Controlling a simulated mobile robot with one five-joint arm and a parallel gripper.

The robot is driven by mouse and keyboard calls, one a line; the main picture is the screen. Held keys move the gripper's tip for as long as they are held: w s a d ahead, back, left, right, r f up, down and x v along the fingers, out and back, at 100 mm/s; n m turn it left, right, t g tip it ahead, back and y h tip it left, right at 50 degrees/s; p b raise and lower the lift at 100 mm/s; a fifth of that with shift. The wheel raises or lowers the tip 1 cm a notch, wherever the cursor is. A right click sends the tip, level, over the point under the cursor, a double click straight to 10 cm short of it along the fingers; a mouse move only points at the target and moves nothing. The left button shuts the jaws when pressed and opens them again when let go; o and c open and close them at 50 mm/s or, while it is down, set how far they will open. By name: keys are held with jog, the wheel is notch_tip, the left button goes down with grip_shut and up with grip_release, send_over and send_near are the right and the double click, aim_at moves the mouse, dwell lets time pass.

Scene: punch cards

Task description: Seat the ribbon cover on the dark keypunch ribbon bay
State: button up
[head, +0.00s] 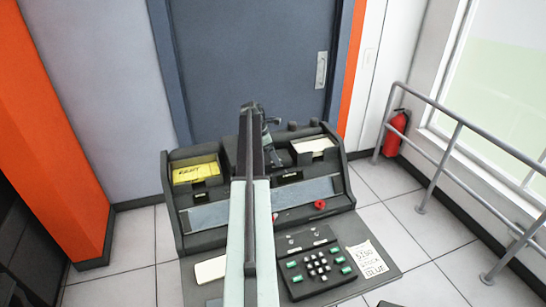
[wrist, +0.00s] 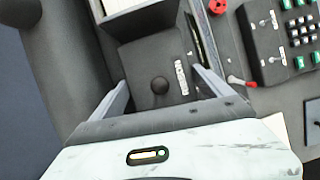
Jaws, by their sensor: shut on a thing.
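The ribbon cover (wrist: 147,58) is a dark grey plate with a round black knob and a pale label in the wrist view. My gripper (wrist: 160,80) has one pale finger on each side of it and is shut on it. In the head view my arm hides the cover and most of my gripper. The keypunch (head: 180,235) is a dark desk machine, with my arm reaching over its middle to the back. The ribbon bay is hidden under the cover and behind my arm. I cannot tell whether the cover touches the bay or hangs above it.
A yellow-labelled card tray (head: 196,172) is at the left and a tray of white cards (head: 313,146) at the right. A red knob (head: 320,204), a keypad (head: 318,265) and a handwritten note (head: 368,260) are in front. A railing (head: 455,135) stands right.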

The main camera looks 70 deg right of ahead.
jog(key=shift+f+b, duration=0.35)
jog(key=shift+f, duration=0.05)
dwell(0.8)
jog(key=o, duration=1.4)
jog(key=shift+r, duration=0.15)
notch_tip(320, 180, up, 9)
jog(key=p, duration=0.9)
